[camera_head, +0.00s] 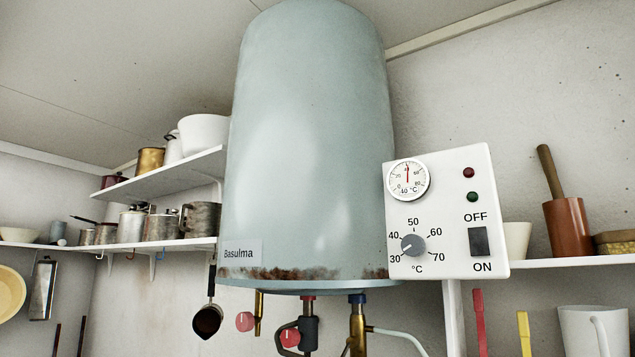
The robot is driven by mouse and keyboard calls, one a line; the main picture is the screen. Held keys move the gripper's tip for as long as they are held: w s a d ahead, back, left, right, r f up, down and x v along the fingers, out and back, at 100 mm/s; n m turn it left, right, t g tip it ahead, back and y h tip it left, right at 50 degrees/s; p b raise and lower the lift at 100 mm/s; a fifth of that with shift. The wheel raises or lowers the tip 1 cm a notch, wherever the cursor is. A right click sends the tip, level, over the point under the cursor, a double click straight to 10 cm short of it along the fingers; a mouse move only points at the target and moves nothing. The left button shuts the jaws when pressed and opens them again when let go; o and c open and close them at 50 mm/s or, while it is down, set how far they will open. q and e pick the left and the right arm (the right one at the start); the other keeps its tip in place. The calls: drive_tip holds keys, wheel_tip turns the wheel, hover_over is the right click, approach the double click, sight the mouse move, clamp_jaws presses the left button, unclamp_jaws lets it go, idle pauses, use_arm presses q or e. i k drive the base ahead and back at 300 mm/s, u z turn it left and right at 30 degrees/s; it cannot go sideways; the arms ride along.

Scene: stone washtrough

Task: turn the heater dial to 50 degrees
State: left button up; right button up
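The heater (308,150) is a large pale blue-grey tank with rust along its lower edge. A white control panel (445,262) is on its right side. The grey heater dial (412,244) sits low on the panel inside a scale from 30 to 70 °C. Its light mark points left and slightly down, near 30; the 50 is straight above it. Above the dial a round gauge (407,180) has a red needle pointing nearly straight up. A dark rocker switch (479,241) sits between OFF and ON. Neither of my grippers is in view.
A red lamp (468,172) and a green lamp (473,197) look dark. Pipes and red-handled valves (290,337) hang below the tank. Shelves with pots (200,219) stand left; a shelf with a brown mortar (568,228) is right. The space before the panel looks clear.

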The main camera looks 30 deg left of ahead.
sight(413, 245)
drive_tip(key=u, duration=3)
drive_tip(key=i, duration=0.65)
drive_tip(key=z, duration=3)
